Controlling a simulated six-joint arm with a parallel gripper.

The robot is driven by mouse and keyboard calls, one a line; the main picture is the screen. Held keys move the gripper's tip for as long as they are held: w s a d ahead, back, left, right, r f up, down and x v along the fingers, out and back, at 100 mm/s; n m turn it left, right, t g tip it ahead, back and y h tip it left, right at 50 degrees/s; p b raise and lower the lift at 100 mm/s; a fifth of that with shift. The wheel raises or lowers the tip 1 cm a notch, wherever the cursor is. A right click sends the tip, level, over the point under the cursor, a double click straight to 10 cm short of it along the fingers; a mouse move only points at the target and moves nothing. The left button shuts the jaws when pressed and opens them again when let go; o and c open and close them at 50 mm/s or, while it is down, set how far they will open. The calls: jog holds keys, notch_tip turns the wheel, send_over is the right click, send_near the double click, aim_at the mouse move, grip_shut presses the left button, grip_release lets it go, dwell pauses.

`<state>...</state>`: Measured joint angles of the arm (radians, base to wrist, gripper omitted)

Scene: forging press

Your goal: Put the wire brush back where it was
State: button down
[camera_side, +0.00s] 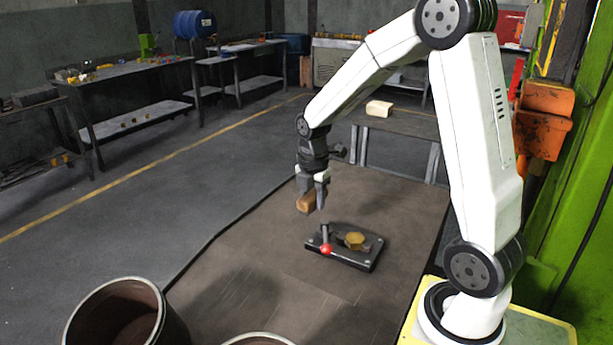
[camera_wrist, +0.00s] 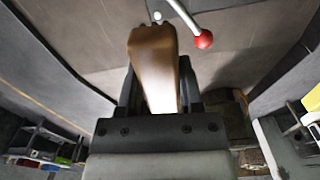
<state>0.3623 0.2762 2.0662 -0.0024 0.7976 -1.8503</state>
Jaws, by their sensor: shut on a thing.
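My gripper (camera_side: 313,197) is shut on the wire brush (camera_side: 305,204), whose brown wooden body shows between the fingers. It hangs above the dark mat, behind and slightly left of the black fixture. In the wrist view, the brush (camera_wrist: 153,55) lies lengthwise between the two fingers and points away from the palm. Its bristles cannot be made out. The brush appears clear of the mat, though the exact gap is hard to judge.
A black fixture (camera_side: 361,260) with a red-knobbed lever (camera_side: 326,249) and a brass hexagonal piece (camera_side: 355,240) sits on the mat (camera_side: 250,262). A bench (camera_side: 405,123) with a pale block (camera_side: 378,108) stands behind. Drum rims (camera_side: 75,320) are in front. The mat's left side is clear.

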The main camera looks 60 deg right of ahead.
jog(key=w+a+n, duration=0.1)
jog(key=w+a, duration=0.2)
send_over(261, 225)
jog(key=shift+s+a+f, duration=0.1)
jog(key=shift+s+f, duration=0.05)
jog(key=shift+f, duration=2)
jog(key=shift+s+a+f, duration=0.1)
jog(key=shift+s+f, duration=0.05)
jog(key=shift+f, duration=2)
jog(key=shift+w+d+f, duration=0.1)
jog(key=shift+w+f, duration=0.15)
jog(key=shift+f, duration=1.55)
jog(key=shift+f, duration=0.15)
